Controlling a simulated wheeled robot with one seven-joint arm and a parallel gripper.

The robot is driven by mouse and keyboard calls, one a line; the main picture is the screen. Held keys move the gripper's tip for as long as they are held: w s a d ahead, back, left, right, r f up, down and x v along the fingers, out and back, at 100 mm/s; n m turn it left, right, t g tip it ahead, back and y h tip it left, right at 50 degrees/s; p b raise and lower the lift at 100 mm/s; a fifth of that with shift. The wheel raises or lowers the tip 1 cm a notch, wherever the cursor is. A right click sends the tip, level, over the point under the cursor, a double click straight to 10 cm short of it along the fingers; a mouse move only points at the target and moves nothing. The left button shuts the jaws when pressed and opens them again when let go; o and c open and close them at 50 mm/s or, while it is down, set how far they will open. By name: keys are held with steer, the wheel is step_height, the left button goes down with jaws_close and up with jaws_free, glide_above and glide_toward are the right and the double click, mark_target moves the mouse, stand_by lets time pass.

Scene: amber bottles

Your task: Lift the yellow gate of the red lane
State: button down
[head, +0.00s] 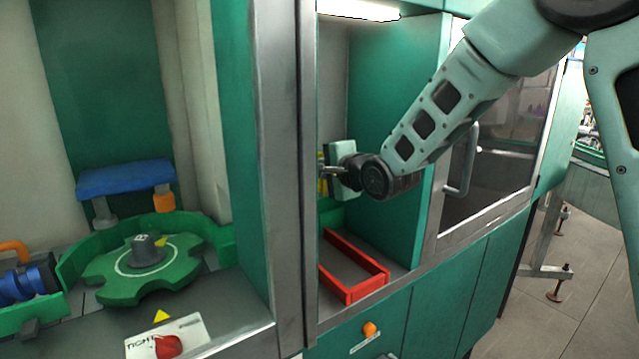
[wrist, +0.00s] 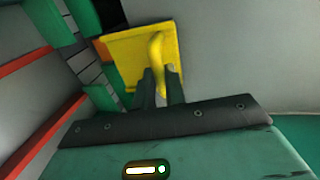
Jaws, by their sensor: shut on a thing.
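The yellow gate (wrist: 128,62) is a flat yellow plate with an upright yellow handle (wrist: 157,50), seen in the wrist view. My gripper (wrist: 160,84) has its two dark fingers close together at the handle, shut on it. In the head view my gripper (head: 326,170) reaches into the right cabinet bay, where only a sliver of yellow shows beside it. The red lane (head: 352,282) is a red-edged rectangle on the bay floor below my gripper. Red edges also show at the left of the wrist view (wrist: 30,60). The gate's lower edge is partly hidden by my fingers.
A steel post (head: 298,180) stands just left of my gripper. A green wall (head: 395,120) and a glass door with a handle (head: 466,165) are to the right. A green star wheel (head: 115,275) and a card with a red tag (head: 167,340) are in the left bay.

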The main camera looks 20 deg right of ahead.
step_height(320, 180, up, 4)
steer(key=shift+r+p, duration=0.1)
steer(key=shift+p, duration=0.55)
steer(key=shift+r, duration=0.1)
steer(key=c, duration=1.5)
jaws_free()
steer(key=shift+o, duration=0.2)
steer(key=b+v, duration=0.1)
steer(key=v, duration=1.6)
steer(key=shift+s+b, duration=0.25)
steer(key=shift+b, duration=0.1)
